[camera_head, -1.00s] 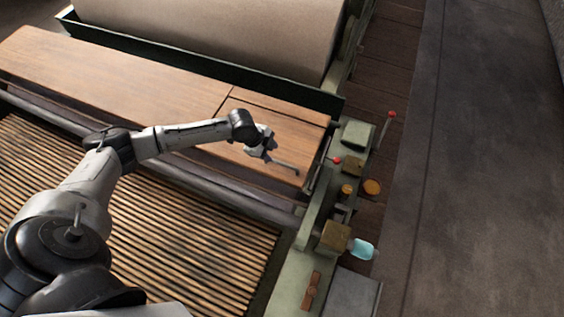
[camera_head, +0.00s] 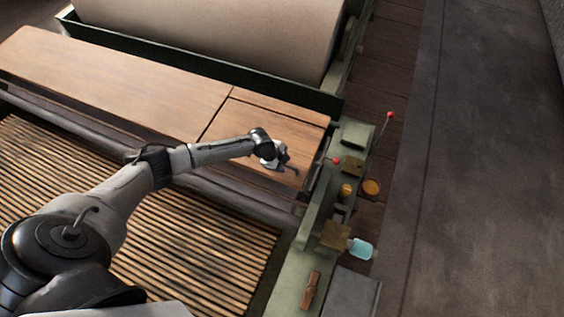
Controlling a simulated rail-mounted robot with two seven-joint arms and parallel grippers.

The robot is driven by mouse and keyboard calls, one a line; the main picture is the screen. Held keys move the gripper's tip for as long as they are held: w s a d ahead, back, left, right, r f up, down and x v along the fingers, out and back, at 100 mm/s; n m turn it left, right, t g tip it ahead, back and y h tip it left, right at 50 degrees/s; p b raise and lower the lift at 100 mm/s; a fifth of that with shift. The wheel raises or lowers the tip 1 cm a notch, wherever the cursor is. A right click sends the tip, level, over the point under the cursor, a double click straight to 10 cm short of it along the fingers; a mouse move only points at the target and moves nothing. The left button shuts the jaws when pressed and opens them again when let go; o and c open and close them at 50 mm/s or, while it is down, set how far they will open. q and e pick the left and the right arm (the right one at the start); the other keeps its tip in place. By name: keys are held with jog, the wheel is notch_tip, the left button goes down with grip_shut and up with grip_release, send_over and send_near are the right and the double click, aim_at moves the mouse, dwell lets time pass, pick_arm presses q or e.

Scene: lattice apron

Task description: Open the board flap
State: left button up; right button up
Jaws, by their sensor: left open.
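The board flap (camera_head: 285,124) is the short right-hand section of the brown wooden board. It lies flat, level with the long board (camera_head: 120,75), with a thin dark seam between them. My left gripper (camera_head: 288,167) is open over the flap's near right part, close to its front edge. I cannot tell whether the fingers touch the wood. The arm hides part of the flap's front left area. My right gripper is not in view.
A large pale roll (camera_head: 230,35) lies behind the board. A slatted lattice (camera_head: 190,240) spreads in front. Dark floor is clear farther right.

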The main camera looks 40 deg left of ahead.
pick_arm(q)
grip_shut()
dwell(0.5)
